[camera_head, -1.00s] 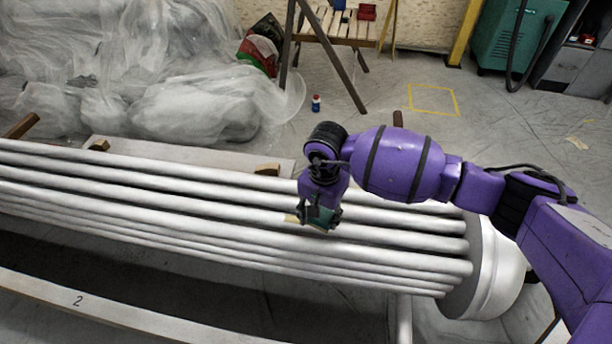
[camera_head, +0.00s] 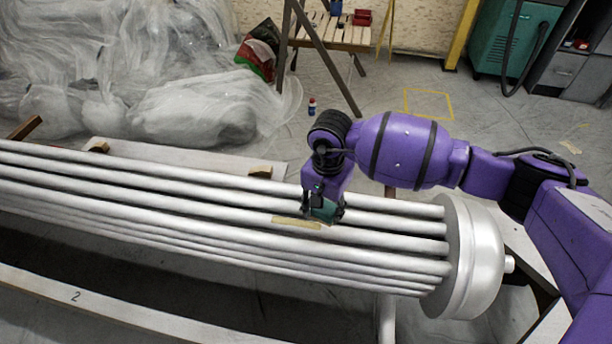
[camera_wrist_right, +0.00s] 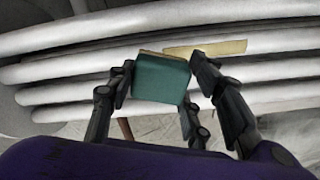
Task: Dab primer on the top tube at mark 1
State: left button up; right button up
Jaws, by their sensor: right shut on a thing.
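The bundle of pale grey tubes (camera_head: 150,191) runs from the left to a round end cap (camera_head: 474,258). A strip of tan tape (camera_head: 297,222) lies on an upper tube; it also shows in the right wrist view (camera_wrist_right: 205,48). No number can be read on it. My right gripper (camera_head: 322,212) is shut on a teal block (camera_wrist_right: 160,78), held over the tubes just right of the tape. The block has a thin brownish edge on its far side. I cannot tell whether it touches a tube. My left gripper is not in view.
A pale beam marked 2 (camera_head: 75,296) runs along the front left. Wooden wedges (camera_head: 260,171) sit on a plank behind the tubes. A small bottle (camera_head: 312,106) stands on the floor, with a slatted trestle (camera_head: 338,32) behind. Plastic sheeting (camera_head: 130,75) fills the back left.

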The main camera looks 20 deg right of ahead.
jog(key=shift+r+p, duration=0.7)
jog(key=shift+r, duration=0.75)
